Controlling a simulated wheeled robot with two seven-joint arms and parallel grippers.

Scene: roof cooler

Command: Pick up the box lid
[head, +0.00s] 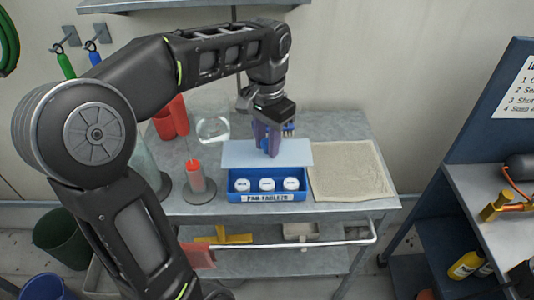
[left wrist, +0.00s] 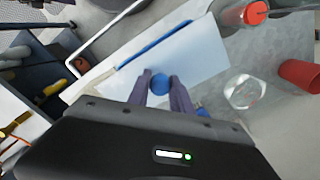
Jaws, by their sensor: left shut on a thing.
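The box lid is a pale blue-white flat panel (head: 240,153) in the head view, over the back part of a blue box (head: 240,196) labelled "PAN TABLETS". Several round white tablets (head: 266,184) show in the box's open front part. My left gripper (head: 272,150) points down onto the lid. In the left wrist view its two purple fingers (left wrist: 160,86) are shut on the lid's round blue knob (left wrist: 160,84), and the lid (left wrist: 190,55) spreads out beneath them. I cannot tell whether the lid touches the box. My right gripper is not in view.
A beige cloth (head: 348,170) lies right of the box on the grey cart top (head: 340,125). A red-topped cylinder (head: 197,178), a clear glass (head: 213,130) and red cups (head: 171,118) stand left. A blue shelf unit (head: 470,150) stands at the right.

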